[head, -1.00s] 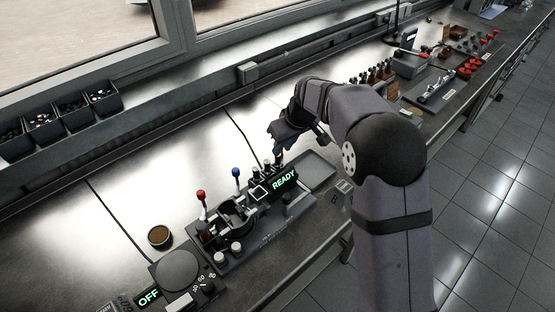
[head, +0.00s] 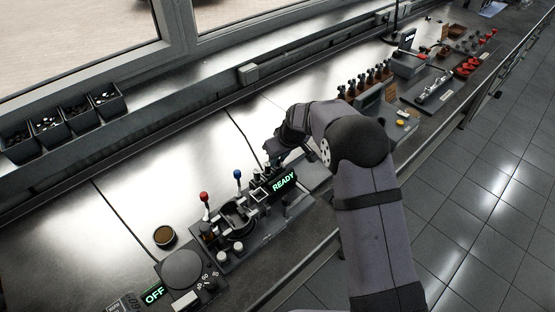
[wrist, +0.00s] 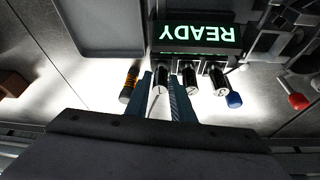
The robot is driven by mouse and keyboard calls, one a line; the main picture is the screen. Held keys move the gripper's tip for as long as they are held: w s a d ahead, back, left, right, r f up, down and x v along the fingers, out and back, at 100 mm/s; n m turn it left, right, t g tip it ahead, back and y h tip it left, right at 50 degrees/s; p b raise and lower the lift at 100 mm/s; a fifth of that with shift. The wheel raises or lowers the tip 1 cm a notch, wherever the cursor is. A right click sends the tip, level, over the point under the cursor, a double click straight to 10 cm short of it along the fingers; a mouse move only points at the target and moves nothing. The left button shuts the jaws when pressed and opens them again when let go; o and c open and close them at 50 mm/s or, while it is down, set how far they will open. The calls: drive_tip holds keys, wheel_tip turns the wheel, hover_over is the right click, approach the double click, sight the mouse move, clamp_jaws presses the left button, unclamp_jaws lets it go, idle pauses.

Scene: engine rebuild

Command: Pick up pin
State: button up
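Several short metal pins stand in a row beside the lit READY display (wrist: 198,33). In the wrist view the nearest pin (wrist: 160,82) has two like it, a middle pin (wrist: 190,80) and a far pin (wrist: 219,80), to its right. My gripper (wrist: 161,90) points at the row, its two blue fingers apart with the nearest pin between their tips. I see no clear grip on it. In the head view my gripper (head: 274,157) is low behind the READY display (head: 283,183), and my wrist partly hides the pins.
A dark cylinder with an orange band (wrist: 129,84) stands just left of my fingers. A grey tray (wrist: 98,25) lies beyond it. Red (head: 204,197) and blue (head: 237,174) knobbed levers rise from the fixture. A round brown-filled cup (head: 164,236) sits on the open bench at left.

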drive_tip(key=shift+f, duration=0.15)
clamp_jaws()
